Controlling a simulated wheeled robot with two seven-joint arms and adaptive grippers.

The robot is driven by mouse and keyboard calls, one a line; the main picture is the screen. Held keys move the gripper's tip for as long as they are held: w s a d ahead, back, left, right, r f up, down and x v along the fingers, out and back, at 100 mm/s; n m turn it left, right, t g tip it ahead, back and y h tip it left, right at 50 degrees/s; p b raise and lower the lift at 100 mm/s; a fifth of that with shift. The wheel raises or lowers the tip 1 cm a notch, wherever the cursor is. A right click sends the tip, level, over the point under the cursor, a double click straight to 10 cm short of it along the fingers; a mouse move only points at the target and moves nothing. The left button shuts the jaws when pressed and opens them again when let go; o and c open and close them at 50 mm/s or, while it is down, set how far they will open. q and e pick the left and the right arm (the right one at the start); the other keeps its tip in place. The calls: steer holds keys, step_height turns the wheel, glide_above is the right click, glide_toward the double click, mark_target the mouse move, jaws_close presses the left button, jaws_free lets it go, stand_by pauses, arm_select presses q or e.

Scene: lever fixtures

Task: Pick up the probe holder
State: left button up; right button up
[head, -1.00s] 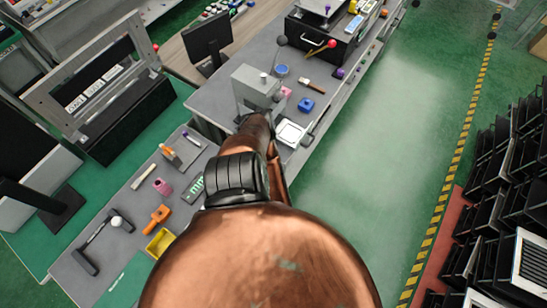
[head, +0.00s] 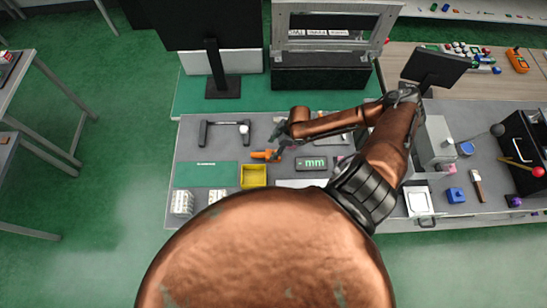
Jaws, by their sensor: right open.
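A small orange piece (head: 260,155) lies on the grey bench in the head view, left of centre; it may be the probe holder, but I cannot tell for sure. My right gripper (head: 283,137) is just above and to the right of it in the picture, open. Its fingers are small and dark here, and I cannot tell whether they touch the orange piece. My right arm comes in from the right and hides part of the bench behind it. My left gripper is not in view.
On the bench are a yellow bin (head: 253,176), a black bracket with a white ball (head: 225,124), a green-marked board (head: 312,164) and white boxes (head: 181,203). A black monitor (head: 214,65) stands behind.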

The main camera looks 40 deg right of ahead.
mark_target(269, 153)
steer(key=shift+d+f, duration=0.3)
steer(key=shift+f, duration=0.1)
steer(key=shift+f+m, duration=0.25)
steer(key=shift+m, duration=0.05)
steer(key=p+x, duration=0.1)
steer(key=x, duration=0.6)
steer(key=shift+w, duration=0.1)
steer(key=shift+c, duration=0.7)
steer(key=c, duration=1.2)
steer(key=shift+d+r, duration=0.1)
